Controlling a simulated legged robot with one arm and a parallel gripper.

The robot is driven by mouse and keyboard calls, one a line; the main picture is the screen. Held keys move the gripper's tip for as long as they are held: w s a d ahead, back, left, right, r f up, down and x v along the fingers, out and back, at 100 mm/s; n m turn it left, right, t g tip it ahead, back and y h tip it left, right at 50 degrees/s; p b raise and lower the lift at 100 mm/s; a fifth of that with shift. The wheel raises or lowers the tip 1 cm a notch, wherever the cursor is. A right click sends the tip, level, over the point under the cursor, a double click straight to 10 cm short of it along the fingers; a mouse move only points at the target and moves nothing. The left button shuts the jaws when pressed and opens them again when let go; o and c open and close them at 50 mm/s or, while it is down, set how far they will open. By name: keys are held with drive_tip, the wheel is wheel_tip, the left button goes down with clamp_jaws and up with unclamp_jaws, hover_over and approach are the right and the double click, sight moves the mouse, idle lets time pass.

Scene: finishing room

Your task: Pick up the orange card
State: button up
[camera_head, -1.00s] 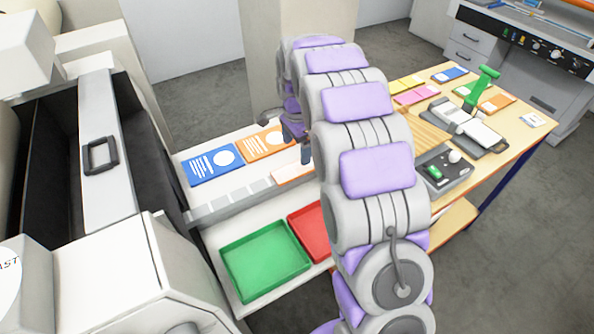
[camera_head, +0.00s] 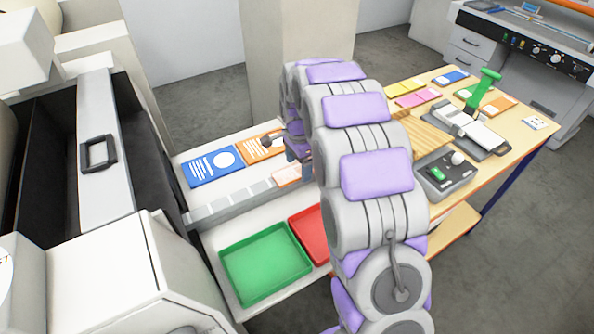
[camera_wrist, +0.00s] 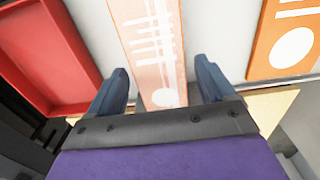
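A pale orange card (camera_wrist: 148,40) with white lines and a white dot lies between the spread fingers of my gripper (camera_wrist: 161,70) in the wrist view. The fingers are open, with a gap on each side of the card. In the head view this pale card (camera_head: 287,176) shows in part at the ledge below my gripper (camera_head: 294,150). A stronger orange card (camera_head: 262,145) with a white circle lies on the white surface beside the blue card (camera_head: 213,165). The stronger orange card also shows at the right of the wrist view (camera_wrist: 270,40). My arm hides part of the ledge.
A green tray (camera_head: 265,291) and a red tray (camera_head: 304,222) sit below the ledge. A wooden table (camera_head: 519,137) at right bears several small cards, a green-handled tool (camera_head: 485,88) and a grey device (camera_head: 461,181). A large machine stands at left.

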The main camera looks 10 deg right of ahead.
drive_tip(key=c, duration=0.9)
drive_tip(key=shift+o, duration=0.2)
